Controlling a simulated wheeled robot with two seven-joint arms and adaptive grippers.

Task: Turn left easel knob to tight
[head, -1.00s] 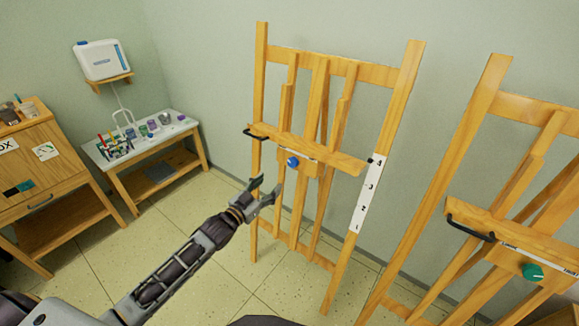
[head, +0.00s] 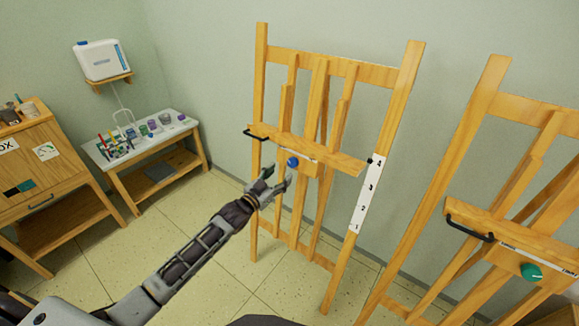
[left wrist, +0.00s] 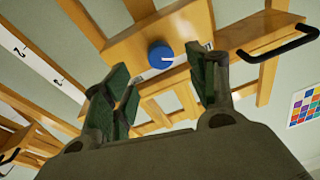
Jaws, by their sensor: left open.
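The left easel (head: 303,144) stands against the wall. Its blue knob (head: 293,162) is on the front of the wooden block below the ledge. The knob also shows in the left wrist view (left wrist: 160,54), with a white pointer line toward the right. My left gripper (head: 275,178) is open and empty, just below and left of the knob in the head view. In the left wrist view its green-padded fingers (left wrist: 165,88) are spread, with the knob beyond and between them, apart from both. My right gripper is not in view.
A second easel with a green knob (head: 531,271) stands at the right. The left easel has a black handle (head: 256,134) and a numbered white scale strip (head: 367,195). A small table (head: 148,150) with painting supplies stands at the left. A wooden cabinet (head: 40,170) is at the far left.

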